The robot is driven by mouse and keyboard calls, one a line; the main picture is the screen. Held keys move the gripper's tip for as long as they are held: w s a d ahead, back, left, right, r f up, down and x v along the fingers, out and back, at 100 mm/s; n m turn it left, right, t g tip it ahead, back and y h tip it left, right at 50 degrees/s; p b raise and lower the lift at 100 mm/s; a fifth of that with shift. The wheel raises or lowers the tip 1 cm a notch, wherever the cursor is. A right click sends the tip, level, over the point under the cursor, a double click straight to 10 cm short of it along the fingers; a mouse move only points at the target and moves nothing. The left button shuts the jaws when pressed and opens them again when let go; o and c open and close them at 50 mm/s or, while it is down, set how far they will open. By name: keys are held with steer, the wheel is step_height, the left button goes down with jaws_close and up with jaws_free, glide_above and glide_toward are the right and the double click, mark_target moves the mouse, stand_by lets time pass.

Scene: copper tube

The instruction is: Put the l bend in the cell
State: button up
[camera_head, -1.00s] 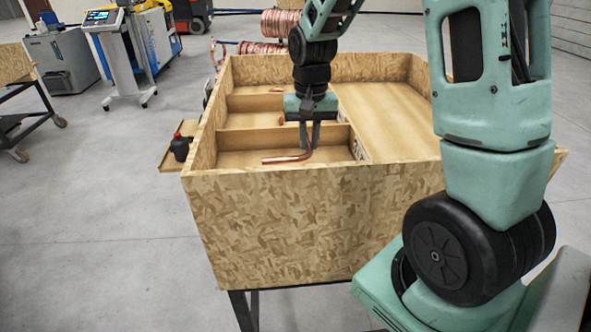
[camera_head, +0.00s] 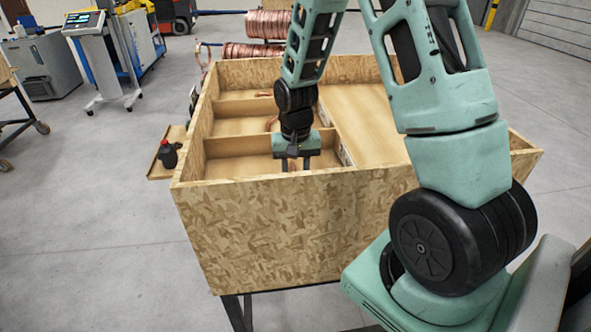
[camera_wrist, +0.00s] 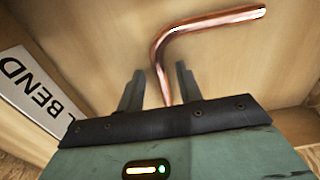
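The l bend, a shiny bent copper tube (camera_wrist: 205,30), lies in the near left cell (camera_head: 238,168) of the wooden box. The wrist view shows a white "L BEND" label (camera_wrist: 38,88) on the cell's side. My gripper (camera_head: 295,165) is down inside this cell. In the wrist view its two fingers (camera_wrist: 158,82) stand apart, with clear gaps on both sides of the tube. One leg of the tube runs between the fingers, and its end is hidden behind the gripper body. In the head view the box's front wall and my gripper mostly hide the tube.
The box's front wall (camera_head: 290,235) and thin dividers (camera_head: 238,143) stand around the cell. Copper pieces (camera_head: 271,123) lie in the cells behind. A wide bare section (camera_head: 365,125) fills the box's right side. A dark bottle (camera_head: 168,154) stands on a side shelf.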

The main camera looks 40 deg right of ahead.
steer(key=shift+r, duration=0.1)
step_height(320, 180, up, 12)
steer(key=b, duration=0.2)
steer(key=shift+b, duration=0.3)
stand_by(0.5)
